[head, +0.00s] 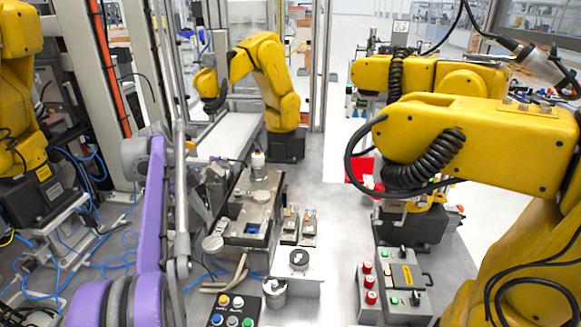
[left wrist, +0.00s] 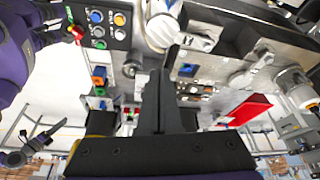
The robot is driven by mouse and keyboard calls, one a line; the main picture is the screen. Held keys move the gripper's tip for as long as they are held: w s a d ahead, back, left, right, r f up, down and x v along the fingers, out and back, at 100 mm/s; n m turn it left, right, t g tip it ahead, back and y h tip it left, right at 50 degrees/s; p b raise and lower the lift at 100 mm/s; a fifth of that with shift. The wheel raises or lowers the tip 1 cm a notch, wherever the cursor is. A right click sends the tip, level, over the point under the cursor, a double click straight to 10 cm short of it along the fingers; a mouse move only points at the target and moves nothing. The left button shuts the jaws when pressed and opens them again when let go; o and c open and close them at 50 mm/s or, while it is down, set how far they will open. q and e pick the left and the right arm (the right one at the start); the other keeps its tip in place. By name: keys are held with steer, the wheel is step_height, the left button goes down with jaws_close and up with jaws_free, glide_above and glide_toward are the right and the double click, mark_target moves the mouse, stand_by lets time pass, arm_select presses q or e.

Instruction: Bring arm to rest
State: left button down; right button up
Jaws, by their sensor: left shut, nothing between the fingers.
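My left arm (head: 152,205) is purple and rises at the left of the head view, bent near its upper end. My left gripper (head: 216,178) is dark and small there, partly hidden beside the metal fixture. In the left wrist view the left gripper (left wrist: 157,80) fills the lower middle, its two dark fingers together with nothing between them. The fingers appear clear of the objects around them.
A metal fixture (head: 240,215) stands beside the left gripper. A button box (head: 232,312) and a control box with red buttons (head: 405,285) stand on the grey table. A yellow robot arm (head: 470,140) reaches in from the right, another (head: 268,75) stands behind. A red bin (head: 360,170) is farther back.

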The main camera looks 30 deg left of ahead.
arm_select(q)
steer(key=shift+d, duration=0.1)
steer(key=s+d+f+n+y, duration=0.1)
steer(key=d+f+n, duration=0.15)
steer(key=d, duration=0.75)
steer(key=d+f+n+y, duration=0.1)
steer(key=d+f+n, duration=0.15)
steer(key=d, duration=0.75)
steer(key=s+d+f+n+t, duration=0.1)
steer(key=s+d+f+n, duration=0.1)
steer(key=s+d+f, duration=0.3)
steer(key=s+d+f+n+t+y, duration=0.1)
steer(key=s+d+f+n+t, duration=0.1)
steer(key=s+d+f, duration=0.4)
steer(key=d+f, duration=0.1)
steer(key=d, duration=0.3)
steer(key=shift+n, duration=0.4)
